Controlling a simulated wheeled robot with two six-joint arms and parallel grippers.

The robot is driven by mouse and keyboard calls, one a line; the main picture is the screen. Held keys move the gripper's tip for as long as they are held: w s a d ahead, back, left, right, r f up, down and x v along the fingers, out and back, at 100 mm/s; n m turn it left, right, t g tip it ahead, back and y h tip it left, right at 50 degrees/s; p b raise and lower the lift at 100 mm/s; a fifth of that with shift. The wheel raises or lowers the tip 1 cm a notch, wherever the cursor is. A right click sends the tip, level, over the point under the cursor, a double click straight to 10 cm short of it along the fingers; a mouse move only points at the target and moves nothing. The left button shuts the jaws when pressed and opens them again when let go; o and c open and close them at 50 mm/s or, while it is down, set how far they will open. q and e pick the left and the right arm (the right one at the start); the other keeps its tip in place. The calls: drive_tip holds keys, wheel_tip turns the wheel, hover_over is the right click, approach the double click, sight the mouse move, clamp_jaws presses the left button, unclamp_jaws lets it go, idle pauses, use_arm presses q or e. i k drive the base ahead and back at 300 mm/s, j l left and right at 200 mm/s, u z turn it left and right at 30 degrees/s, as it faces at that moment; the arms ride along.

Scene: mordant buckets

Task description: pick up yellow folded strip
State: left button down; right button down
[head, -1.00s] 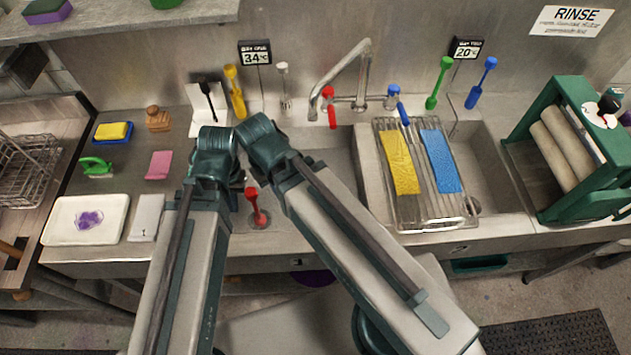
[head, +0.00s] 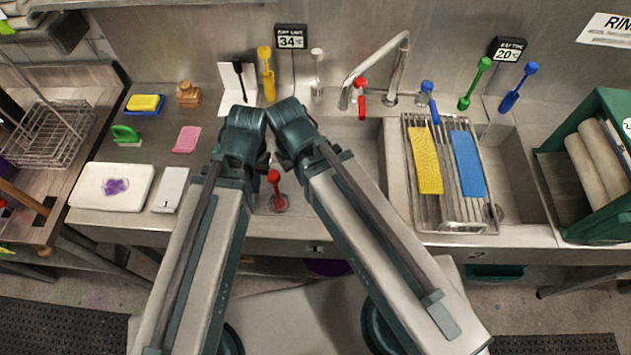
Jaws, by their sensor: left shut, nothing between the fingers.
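The yellow folded strip (head: 427,160) lies flat on the wire rack (head: 456,228) over the right part of the sink. A blue strip (head: 467,164) lies to its right on the same rack, with a gap between them. My left gripper (head: 263,166) is partly hidden under its own wrist, left of the rack and well apart from the strip. It is shut and empty. My right arm's wrist is beside my left one, and its gripper is hidden behind the arm.
A tap (head: 391,70) stands behind the sink, left of the rack. A red-handled tool (head: 275,188) stands close to my wrists. A green roller press (head: 603,180) is right of the sink. A white tray (head: 110,201) and sponges occupy the left counter.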

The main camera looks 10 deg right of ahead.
sight(429, 176)
drive_tip(key=j+z, duration=0.45)
drive_tip(key=z, duration=0.3)
